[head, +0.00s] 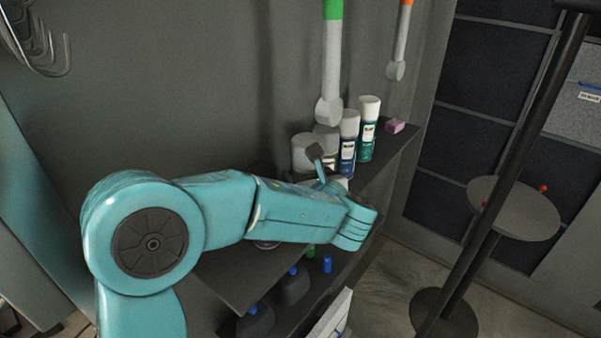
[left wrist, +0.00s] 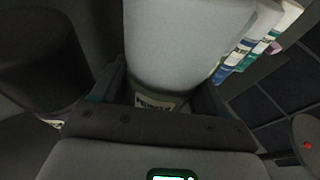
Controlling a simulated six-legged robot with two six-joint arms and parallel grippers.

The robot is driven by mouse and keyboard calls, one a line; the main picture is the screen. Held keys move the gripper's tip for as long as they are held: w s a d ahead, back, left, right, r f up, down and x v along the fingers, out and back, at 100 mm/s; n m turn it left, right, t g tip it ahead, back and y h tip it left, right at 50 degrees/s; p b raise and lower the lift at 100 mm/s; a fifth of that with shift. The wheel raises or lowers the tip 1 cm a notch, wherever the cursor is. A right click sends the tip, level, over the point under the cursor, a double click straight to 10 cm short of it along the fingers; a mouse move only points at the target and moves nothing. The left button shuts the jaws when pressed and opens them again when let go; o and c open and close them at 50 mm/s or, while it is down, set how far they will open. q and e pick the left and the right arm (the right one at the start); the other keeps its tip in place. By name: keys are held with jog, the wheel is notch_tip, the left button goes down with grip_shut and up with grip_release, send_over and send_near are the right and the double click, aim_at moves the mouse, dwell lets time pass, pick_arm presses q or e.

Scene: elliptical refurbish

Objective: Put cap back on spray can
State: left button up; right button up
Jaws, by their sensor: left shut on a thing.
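My left gripper (head: 320,166) is at the shelf, mostly hidden behind its own arm in the head view. In the left wrist view its fingers (left wrist: 160,88) are shut around a wide, pale grey-white cylinder (left wrist: 175,45), which looks like a spray can cap. A labelled can body (left wrist: 155,102) shows just below it, between the fingers. I cannot tell whether the cap is seated on that can. In the head view a pale cylinder (head: 305,152) stands beside the gripper, with another pale top (head: 326,138) behind. My right gripper is not in view.
A blue can (head: 348,150) and a green can (head: 367,135), both with white caps, stand to the right on the shelf (head: 385,160). A pink block (head: 395,126) lies near its end. A dark cylinder (left wrist: 38,60) is close on the left in the wrist view.

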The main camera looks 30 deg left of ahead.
pick_arm(q)
jog(key=w+a, duration=0.2)
jog(key=a, duration=0.1)
jog(key=shift+w+a+p, duration=0.3)
jog(key=shift+w+p, duration=0.05)
jog(key=shift+w, duration=0.05)
